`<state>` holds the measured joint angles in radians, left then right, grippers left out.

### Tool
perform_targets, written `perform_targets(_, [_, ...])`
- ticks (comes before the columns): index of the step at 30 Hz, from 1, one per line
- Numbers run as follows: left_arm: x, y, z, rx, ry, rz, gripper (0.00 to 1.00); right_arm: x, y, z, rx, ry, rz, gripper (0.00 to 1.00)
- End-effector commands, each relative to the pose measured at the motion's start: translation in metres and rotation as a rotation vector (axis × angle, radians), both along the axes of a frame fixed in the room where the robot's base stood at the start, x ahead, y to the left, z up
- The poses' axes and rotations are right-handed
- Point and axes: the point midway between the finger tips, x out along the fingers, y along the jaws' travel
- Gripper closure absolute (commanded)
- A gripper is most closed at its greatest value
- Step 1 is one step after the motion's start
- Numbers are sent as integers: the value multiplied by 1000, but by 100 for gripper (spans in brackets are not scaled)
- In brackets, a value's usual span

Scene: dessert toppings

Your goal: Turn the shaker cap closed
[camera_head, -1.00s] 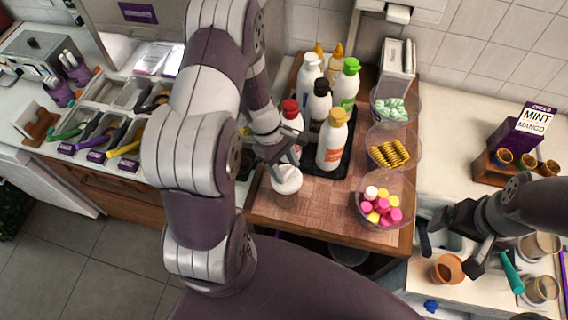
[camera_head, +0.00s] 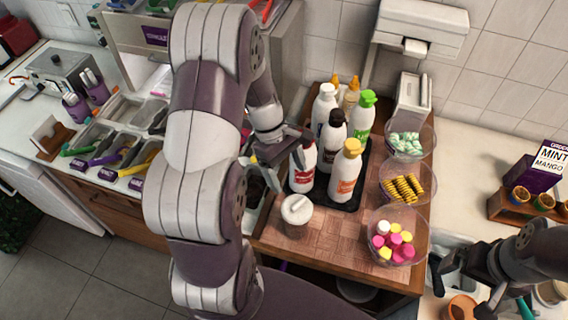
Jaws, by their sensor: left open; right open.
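The shaker (camera_head: 296,215) stands upright on the wooden counter board, left of the bowls and in front of the bottles. It is a small pale cup with a white cap on top; the cap's exact turn is too small to read. My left gripper (camera_head: 285,173) is open and empty, above and behind the shaker, apart from it and close in front of a white bottle (camera_head: 302,172). My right gripper (camera_head: 462,288) is open and empty at the lower right, far from the shaker.
Several sauce bottles stand in a black tray (camera_head: 352,204) just behind the shaker. Clear bowls hold mint pieces (camera_head: 405,145), yellow pieces (camera_head: 403,188) and pink and yellow sweets (camera_head: 393,242). The wooden board (camera_head: 325,245) is bare in front and right of the shaker.

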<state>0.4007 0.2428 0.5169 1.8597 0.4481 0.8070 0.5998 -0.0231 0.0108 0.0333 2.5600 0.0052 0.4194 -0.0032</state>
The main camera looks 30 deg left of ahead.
Motion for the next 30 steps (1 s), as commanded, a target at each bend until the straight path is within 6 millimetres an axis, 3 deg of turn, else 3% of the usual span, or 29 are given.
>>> perform_targets(6, [3, 15, 35, 1, -1, 0, 19, 0, 0, -7, 0, 0, 0, 0])
perform_targets(15, [3, 17, 41, 0, 1, 0, 19, 0, 0, -7, 0, 0, 0, 0])
perform_targets(16, [3, 17, 41, 0, 1, 0, 22, 0, 0, -7, 0, 0, 0, 0])
perform_targets(18, [2, 13, 35, 13, -11, -40, 45, 0, 0, -14, 0, 0, 0, 0])
perform_targets(20, [-5, 2, 17, 60, -55, -179, 62, 0, 0, -32, 0, -1, 0, 0])
perform_targets(25, [-38, -40, -34, 252, -286, -892, 62, 0, 0, -91, 0, 1, 0, 0])
perform_targets(27, [-49, -52, -44, 303, -366, -1131, 62, 0, 0, -102, 0, 1, 0, 23])
perform_targets(30, [-57, -61, -47, 338, -430, -1322, 62, 0, 0, -107, 0, 0, 0, 55])
